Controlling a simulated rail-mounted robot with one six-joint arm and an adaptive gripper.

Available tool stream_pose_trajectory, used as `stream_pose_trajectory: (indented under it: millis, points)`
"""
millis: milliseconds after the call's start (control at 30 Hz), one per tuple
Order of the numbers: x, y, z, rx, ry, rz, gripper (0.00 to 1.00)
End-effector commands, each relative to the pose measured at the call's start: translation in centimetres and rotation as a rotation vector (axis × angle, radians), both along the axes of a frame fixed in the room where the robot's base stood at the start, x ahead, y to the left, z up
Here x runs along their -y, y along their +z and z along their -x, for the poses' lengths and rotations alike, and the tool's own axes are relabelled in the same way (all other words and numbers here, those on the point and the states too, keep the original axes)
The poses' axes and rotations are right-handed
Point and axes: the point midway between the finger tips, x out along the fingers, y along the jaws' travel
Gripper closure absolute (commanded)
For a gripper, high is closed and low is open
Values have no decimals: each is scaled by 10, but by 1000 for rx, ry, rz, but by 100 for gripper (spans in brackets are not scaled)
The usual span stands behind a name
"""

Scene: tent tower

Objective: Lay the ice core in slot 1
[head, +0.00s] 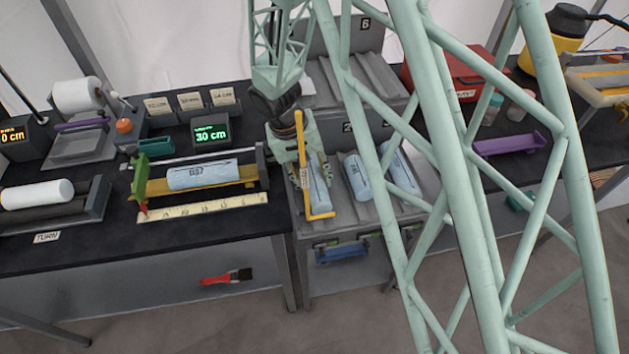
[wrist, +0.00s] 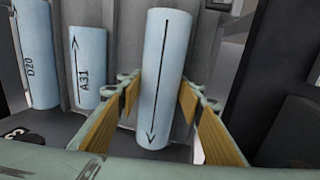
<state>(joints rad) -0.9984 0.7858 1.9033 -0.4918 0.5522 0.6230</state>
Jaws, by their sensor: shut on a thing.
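My gripper (head: 308,176) is shut on a pale blue ice core (head: 320,187) over the leftmost channel of the lower grey rack (head: 340,217). In the wrist view the tan finger pads of my gripper (wrist: 160,98) flank the ice core (wrist: 165,60), whose black arrow points toward the camera. The core lies lengthwise with the channel; I cannot tell whether it touches the bottom. The slot 1 label is hidden behind my gripper. Two other cores lie in channels beside it, a middle one (head: 356,177) and a right one (head: 400,165); the wrist view shows A31 (wrist: 88,68) and D20 (wrist: 37,55).
Left of the rack, another core (head: 198,176) lies on a measuring stand with a ruler (head: 205,207). An upper rack (head: 350,80) with empty channels rises behind. My green lattice arm hides the rack's right side.

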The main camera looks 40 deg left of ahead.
Motion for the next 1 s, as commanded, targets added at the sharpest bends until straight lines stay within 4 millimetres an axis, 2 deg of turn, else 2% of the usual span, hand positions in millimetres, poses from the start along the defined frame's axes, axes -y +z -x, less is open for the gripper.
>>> stream_pose_trajectory:
  millis: [33, 733, 767, 900, 1000]
  points:
    - [3, -6, 1, -4, -1, 6, 85]
    - [6, -10, 2, -7, -2, 11, 84]
    - [7, -10, 1, -6, -2, 12, 63]
    - [6, -9, 1, -6, -2, 11, 50]
    - [5, -7, 2, -5, -2, 9, 48]
